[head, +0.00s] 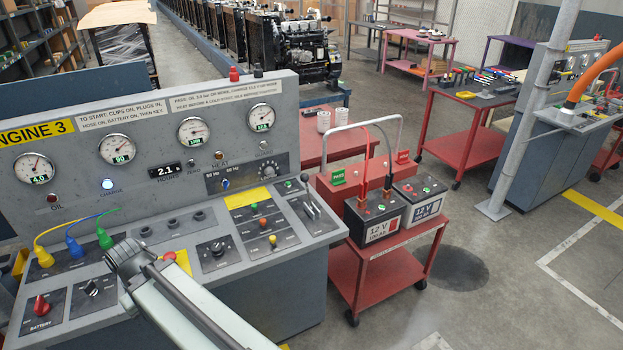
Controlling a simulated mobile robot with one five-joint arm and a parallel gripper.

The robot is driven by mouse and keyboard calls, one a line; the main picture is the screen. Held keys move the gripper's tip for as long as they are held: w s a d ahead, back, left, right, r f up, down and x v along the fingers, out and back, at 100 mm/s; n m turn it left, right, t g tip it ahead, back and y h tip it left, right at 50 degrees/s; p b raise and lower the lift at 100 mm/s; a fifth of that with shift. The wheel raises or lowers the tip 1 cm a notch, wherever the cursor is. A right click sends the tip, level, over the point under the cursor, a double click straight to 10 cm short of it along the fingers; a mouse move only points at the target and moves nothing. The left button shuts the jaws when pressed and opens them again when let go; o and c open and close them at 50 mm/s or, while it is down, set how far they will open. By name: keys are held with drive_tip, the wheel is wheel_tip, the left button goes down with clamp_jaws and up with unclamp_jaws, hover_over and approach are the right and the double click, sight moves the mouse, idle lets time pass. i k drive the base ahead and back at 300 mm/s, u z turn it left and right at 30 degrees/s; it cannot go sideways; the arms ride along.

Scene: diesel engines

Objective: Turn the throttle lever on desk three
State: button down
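Yellow, blue and green plugs with cables (73,245) and a red battery switch (41,305) are on the desk's left. Small coloured levers (263,222) lie between my gripper and the black-knobbed lever. A red cart (368,275) with two batteries stands close to the desk's right.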

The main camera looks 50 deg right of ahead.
sight(305, 177)
drive_tip(key=z, duration=2.25)
drive_tip(key=i, duration=0.55)
drive_tip(key=u, duration=3.05)
